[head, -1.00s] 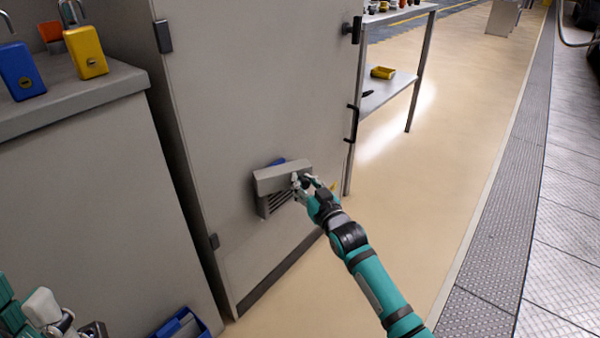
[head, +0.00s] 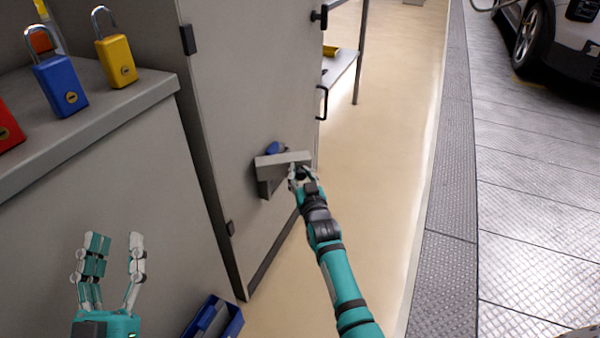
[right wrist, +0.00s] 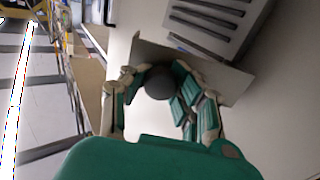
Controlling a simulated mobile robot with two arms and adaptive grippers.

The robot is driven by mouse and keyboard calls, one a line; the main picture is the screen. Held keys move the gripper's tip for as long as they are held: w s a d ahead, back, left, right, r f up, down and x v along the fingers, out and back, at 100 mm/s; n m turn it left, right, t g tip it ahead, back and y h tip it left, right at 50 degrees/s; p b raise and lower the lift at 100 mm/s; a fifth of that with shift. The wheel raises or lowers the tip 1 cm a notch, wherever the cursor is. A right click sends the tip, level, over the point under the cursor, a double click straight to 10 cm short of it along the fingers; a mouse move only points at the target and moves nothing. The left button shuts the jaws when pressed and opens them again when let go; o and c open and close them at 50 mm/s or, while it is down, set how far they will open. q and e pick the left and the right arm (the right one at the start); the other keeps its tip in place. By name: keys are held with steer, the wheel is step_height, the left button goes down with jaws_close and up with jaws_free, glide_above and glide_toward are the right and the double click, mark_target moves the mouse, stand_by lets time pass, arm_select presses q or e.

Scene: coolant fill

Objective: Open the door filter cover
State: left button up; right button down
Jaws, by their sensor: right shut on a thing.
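The filter cover (head: 292,158) is a grey flap low on the grey cabinet door (head: 250,80), standing out from the door face. Its plate also shows in the right wrist view (right wrist: 232,82), beside dark louvre slats (right wrist: 210,28). My right gripper (head: 299,177) is shut on the cover near its right end. In the right wrist view its fingers (right wrist: 160,98) curl around the plate's edge, with a dark round part between them. A bit of blue (head: 273,148) shows above the cover. My left gripper (head: 112,262) is open and empty, apart from the cabinet at the lower left.
A grey counter (head: 140,92) at left carries a blue padlock (head: 60,84), a yellow padlock (head: 117,62) and a red one (head: 8,128). A blue bin (head: 228,322) stands on the floor below. The door has a black handle (head: 322,102).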

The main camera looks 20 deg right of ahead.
steer(key=shift+s, duration=0.1)
arm_select(q)
steer(key=shift+w+a+f, duration=0.15)
steer(key=shift+a+f, duration=0.1)
steer(key=shift+f, duration=0.05)
steer(key=shift+d, duration=0.1)
arm_select(e)
steer(key=c, duration=1)
jaws_free()
steer(key=s, duration=0.4)
steer(key=s+a, duration=0.1)
steer(key=s, duration=0.7)
steer(key=shift+a, duration=0.25)
